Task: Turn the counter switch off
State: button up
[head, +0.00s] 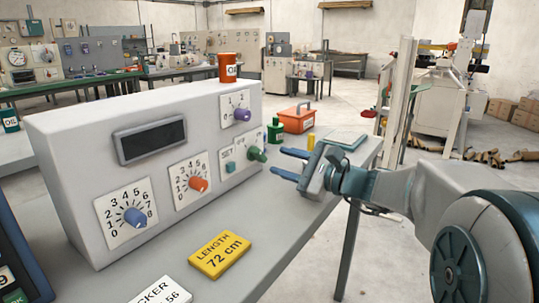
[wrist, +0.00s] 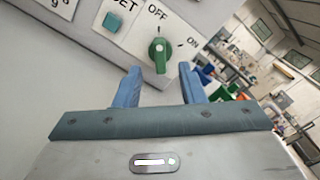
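The counter switch is a green knob (head: 257,154) at the right end of the grey panel front in the head view. In the wrist view the green knob (wrist: 159,54) sits on a white plate marked OFF at its upper left and ON at its right. Its grip stands roughly upright in that picture; I cannot tell which label it points to. My gripper (head: 277,162) is open, with its two blue fingers facing the knob. In the wrist view the fingers (wrist: 159,68) lie on either side of the knob, seemingly short of it and empty.
The grey control box (head: 70,140) also carries a blue knob (head: 135,217), an orange knob (head: 198,184), a purple knob (head: 242,115) and a SET button (head: 230,167). An orange can (head: 227,67) stands on top. A yellow LENGTH block (head: 219,255) lies on the table in front.

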jog(key=p+v, duration=0.1)
jog(key=v, duration=0.7)
jog(key=shift+s+a+r+p, duration=0.2)
jog(key=shift+a+p, duration=0.1)
jog(key=shift+p, duration=0.15)
jog(key=s+a+n+g+p, duration=0.1)
jog(key=s+a+g+p, duration=0.1)
jog(key=p, duration=0.1)
jog(key=s+a+r+n+g+h+p, duration=0.1)
jog(key=s+a+n+g+p, duration=0.1)
jog(key=p, duration=0.1)
jog(key=shift+s+a+r+n+h, duration=0.1)
jog(key=shift+s+r+n+h, duration=0.05)
jog(key=shift+s+n+h, duration=0.15)
jog(key=s+n+g+h+p, duration=0.1)
jog(key=s+p, duration=0.1)
jog(key=s+a+n+g+h+p, duration=0.1)
jog(key=s+p, duration=0.1)
jog(key=s+n+g+h+p, duration=0.1)
jog(key=s+n+p, duration=0.1)
jog(key=p, duration=0.1)
jog(key=shift+s+a+r, duration=0.2)
jog(key=shift+a+r, duration=0.05)
jog(key=s+d+r+n+g+h+p, duration=0.1)
jog(key=s+d+r+n+h+p, duration=0.6)
jog(key=p, duration=0.7)
jog(key=s+d+n+h, duration=0.1)
jog(key=n+h, duration=0.1)
jog(key=shift+r+n+h+p, duration=0.2)
jog(key=shift+n+h+p, duration=0.1)
